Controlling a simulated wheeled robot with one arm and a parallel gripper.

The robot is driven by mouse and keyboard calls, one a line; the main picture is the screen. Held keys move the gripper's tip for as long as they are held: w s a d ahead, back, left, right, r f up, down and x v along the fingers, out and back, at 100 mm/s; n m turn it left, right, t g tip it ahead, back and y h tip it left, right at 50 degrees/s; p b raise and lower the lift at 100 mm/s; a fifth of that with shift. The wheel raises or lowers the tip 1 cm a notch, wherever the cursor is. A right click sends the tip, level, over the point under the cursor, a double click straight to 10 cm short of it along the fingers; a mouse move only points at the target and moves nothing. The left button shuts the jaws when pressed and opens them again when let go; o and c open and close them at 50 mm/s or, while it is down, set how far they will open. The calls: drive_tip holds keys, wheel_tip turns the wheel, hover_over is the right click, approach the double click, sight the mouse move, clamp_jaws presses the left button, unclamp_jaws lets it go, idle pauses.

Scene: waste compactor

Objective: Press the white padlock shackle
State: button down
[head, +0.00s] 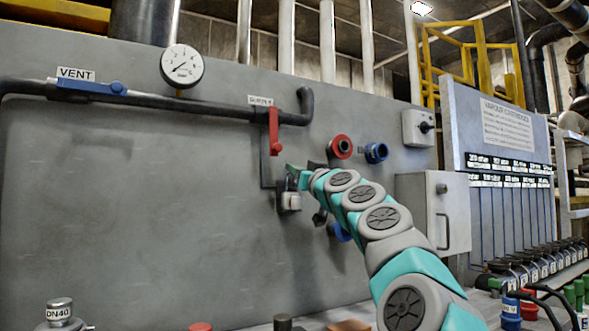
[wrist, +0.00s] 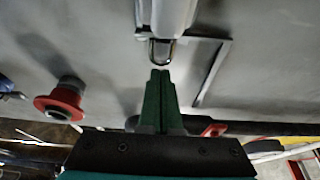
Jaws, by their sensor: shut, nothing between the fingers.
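The white padlock (head: 291,201) hangs low on the grey panel, below the red lever, in the head view. In the wrist view its pale body (wrist: 174,14) is at the top edge, partly cut off, with the dark rounded shackle (wrist: 161,52) pointing down the picture. My gripper (head: 291,168) is just above the padlock in the head view. In the wrist view my gripper (wrist: 159,73) has its green fingers together and empty. The fingertips appear very close to the shackle's curve; I cannot tell whether they touch. The shackle is not clear in the head view.
The red lever (head: 275,131) hangs from the dark pipe (head: 200,104), close to my gripper. A red round fitting (head: 340,147) and a blue fitting (head: 376,152) stick out to the right. A grey cabinet (head: 425,210) stands further right.

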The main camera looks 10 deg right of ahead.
wheel_tip(320, 180, down, 3)
drive_tip(key=b, duration=0.4)
drive_tip(key=shift+a+r, duration=0.1)
wheel_tip(320, 180, up, 5)
drive_tip(key=p, duration=0.3)
drive_tip(key=shift+s, duration=0.15)
drive_tip(key=b+v, duration=0.3)
drive_tip(key=v, duration=0.7)
drive_tip(key=shift+f+b, duration=0.35)
drive_tip(key=shift+f, duration=0.05)
idle(0.4)
